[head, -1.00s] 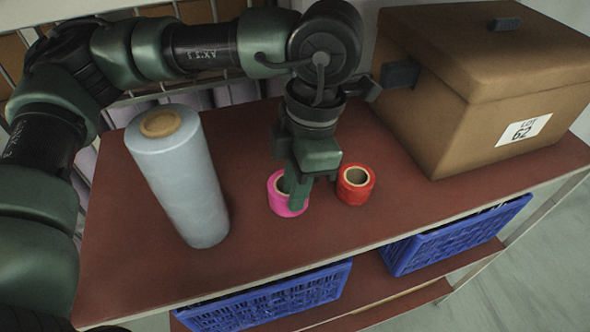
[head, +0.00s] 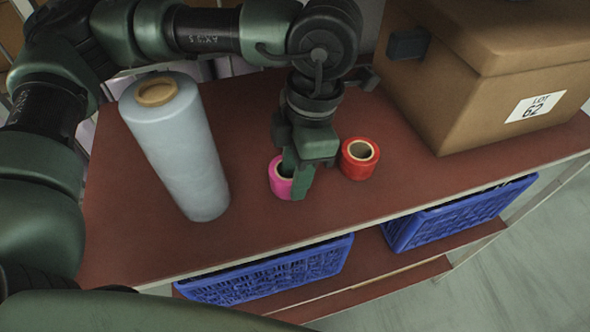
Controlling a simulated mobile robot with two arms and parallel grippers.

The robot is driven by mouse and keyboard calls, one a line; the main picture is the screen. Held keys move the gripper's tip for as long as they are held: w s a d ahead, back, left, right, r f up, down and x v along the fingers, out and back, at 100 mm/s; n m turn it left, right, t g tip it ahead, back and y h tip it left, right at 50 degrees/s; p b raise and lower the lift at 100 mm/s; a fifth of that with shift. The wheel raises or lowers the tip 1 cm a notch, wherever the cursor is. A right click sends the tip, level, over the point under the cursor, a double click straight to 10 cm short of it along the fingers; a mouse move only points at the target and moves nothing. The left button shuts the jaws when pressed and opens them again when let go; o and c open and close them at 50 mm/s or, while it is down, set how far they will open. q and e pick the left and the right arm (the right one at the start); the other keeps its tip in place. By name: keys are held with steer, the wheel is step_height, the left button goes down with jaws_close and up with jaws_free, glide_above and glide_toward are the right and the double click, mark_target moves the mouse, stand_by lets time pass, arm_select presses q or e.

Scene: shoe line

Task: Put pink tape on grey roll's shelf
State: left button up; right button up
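The pink tape roll (head: 279,180) lies flat on the red-brown top shelf (head: 262,228). The grey roll (head: 178,150) stands upright on the same shelf to the left. My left gripper (head: 297,178) points down at the pink tape, with one finger in front of the tape's right side. The fingers partly hide the tape, and I cannot tell whether they grip its wall. My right gripper is not in view; a dark green arm part of mine crosses the bottom left.
A red tape roll (head: 359,158) lies just right of my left gripper. A large brown box (head: 460,90) labelled LOT 62 stands at the back right. Blue crates (head: 270,280) sit on the lower shelf. Free top surface lies in front of the tapes.

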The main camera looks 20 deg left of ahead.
arm_select(q)
steer(key=shift+s+d+r+p, duration=0.1)
steer(key=shift+r+p, duration=0.3)
steer(key=r+b, duration=0.1)
steer(key=r, duration=0.1)
steer(key=r+b, duration=0.1)
steer(key=r, duration=0.1)
steer(key=d+r+b, duration=0.1)
steer(key=r, duration=0.1)
steer(key=shift+w, duration=0.35)
steer(key=shift+r, duration=0.55)
steer(key=shift+a, duration=0.1)
